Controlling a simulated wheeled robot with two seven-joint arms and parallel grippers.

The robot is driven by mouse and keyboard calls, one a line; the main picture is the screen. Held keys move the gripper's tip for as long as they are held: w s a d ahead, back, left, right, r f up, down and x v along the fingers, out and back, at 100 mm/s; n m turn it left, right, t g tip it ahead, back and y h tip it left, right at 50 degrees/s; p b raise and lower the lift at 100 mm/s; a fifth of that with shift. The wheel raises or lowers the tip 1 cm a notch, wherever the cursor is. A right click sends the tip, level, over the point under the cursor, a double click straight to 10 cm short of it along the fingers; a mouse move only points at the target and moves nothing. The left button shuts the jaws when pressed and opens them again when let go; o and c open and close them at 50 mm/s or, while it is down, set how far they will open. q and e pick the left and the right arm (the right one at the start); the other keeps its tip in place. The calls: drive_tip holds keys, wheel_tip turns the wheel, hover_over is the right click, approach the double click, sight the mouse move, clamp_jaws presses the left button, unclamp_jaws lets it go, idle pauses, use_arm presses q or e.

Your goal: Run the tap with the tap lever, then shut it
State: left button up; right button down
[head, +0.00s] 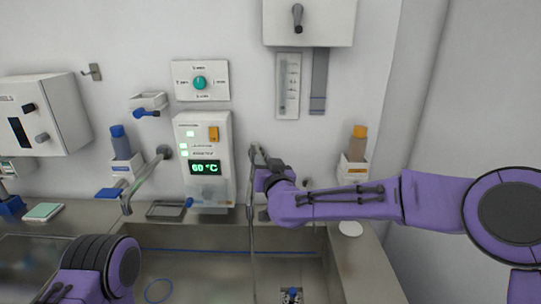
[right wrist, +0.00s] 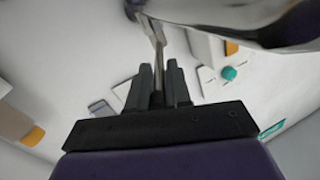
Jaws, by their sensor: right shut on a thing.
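The tap (head: 252,160) is a grey metal fitting on the back wall, right of the temperature panel. My right gripper (head: 263,177) is at it. In the right wrist view the fingers (right wrist: 160,85) are shut on a slim metal bar, the tap lever (right wrist: 159,48), which runs up to a shiny metal body. The fingers hide its end. A thin pale vertical line drops from the tap into the sink (head: 205,240); I cannot tell whether it is water or pipe. My left arm shows at the lower left, but its gripper is out of view.
The panel (head: 203,160) reads 60 °C. Bottle dispensers, blue (head: 120,145) and orange (head: 357,145), hang on either side. A white dish (head: 350,229) lies on the right ledge.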

drive_tip(key=shift+a+h, duration=0.15)
drive_tip(key=shift+h, duration=0.15)
drive_tip(key=c, duration=1.2)
unclamp_jaws()
drive_tip(key=shift+o, duration=0.2)
drive_tip(key=shift+s, duration=0.1)
drive_tip(key=shift+s+f+b, duration=0.1)
drive_tip(key=shift+s+b, duration=0.2)
drive_tip(key=shift+s, duration=0.05)
drive_tip(key=b+v, duration=0.3)
drive_tip(key=v, duration=0.6)
drive_tip(key=shift+s, duration=0.4)
